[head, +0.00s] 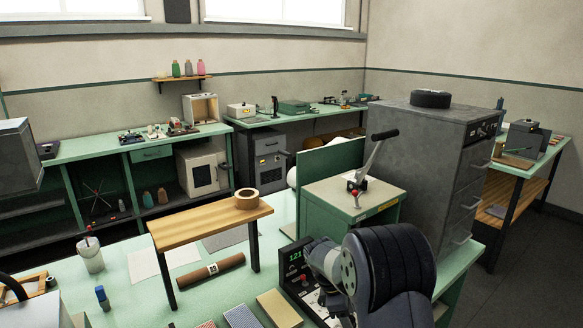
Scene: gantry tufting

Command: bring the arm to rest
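Part of my arm shows at the lower right in the head view, as a dark ribbed link with a grey joint to its left. It stands in front of the green bench (200,289) and hides part of a black panel with a green digital display (296,257). My gripper and its fingertips cannot be made out, so what it holds, if anything, is hidden.
A small wooden stand (205,224) bears a tape roll (247,199). Below it lies a brown roll (211,271). A white cup (90,256) and a blue-capped bottle (102,298) stand left. A lever press (359,180) and tall grey cabinet (420,150) rise behind my arm.

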